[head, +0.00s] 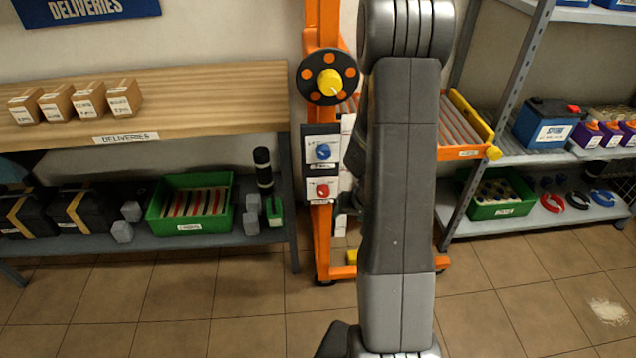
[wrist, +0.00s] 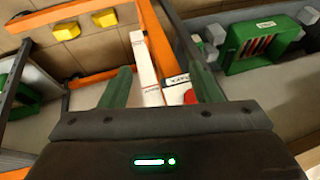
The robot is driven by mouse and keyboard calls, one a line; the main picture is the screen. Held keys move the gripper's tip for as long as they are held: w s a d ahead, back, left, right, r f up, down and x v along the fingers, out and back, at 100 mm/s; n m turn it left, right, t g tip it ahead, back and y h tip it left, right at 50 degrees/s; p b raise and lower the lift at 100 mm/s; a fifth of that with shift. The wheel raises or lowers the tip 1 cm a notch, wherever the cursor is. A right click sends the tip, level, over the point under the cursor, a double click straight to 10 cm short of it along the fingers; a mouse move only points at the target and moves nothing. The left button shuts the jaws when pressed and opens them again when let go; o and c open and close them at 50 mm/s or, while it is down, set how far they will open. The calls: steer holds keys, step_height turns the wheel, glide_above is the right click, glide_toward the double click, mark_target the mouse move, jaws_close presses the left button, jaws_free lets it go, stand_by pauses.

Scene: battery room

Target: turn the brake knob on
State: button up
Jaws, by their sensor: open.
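The orange lift frame (head: 322,235) carries two white knob plates, one above the other. The upper has a blue knob (head: 323,152), the lower a red knob (head: 322,190). Their labels are too small to read, so I cannot tell which is the brake knob. In the wrist view my gripper (wrist: 160,70) is open, with two green fingers apart and nothing held. A red knob (wrist: 190,97) shows beside the right finger, partly hidden by it and the gripper body. Contact cannot be told. In the head view my arm hides the gripper.
A black handwheel (head: 311,78) with a yellow hub sits above the plates. A wooden-topped bench (head: 200,90) stands left, with a green crate (head: 160,225) below. A roller platform (head: 462,155) and a metal shelf (head: 500,228) are right.

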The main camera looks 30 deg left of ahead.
mark_target(325, 190)
steer(key=w+a+p, duration=0.2)
steer(key=a, duration=0.1)
steer(key=w+a+p, duration=0.1)
steer(key=w+a, duration=0.1)
steer(key=a, duration=0.1)
steer(key=w+a+p, duration=0.2)
steer(key=a, duration=0.2)
steer(key=shift+a+f+p, duration=0.1)
steer(key=shift+f+p, duration=0.1)
steer(key=shift+p, duration=0.1)
steer(key=shift+a+f, duration=0.1)
steer(key=shift+f, duration=0.2)
steer(key=c, duration=1)
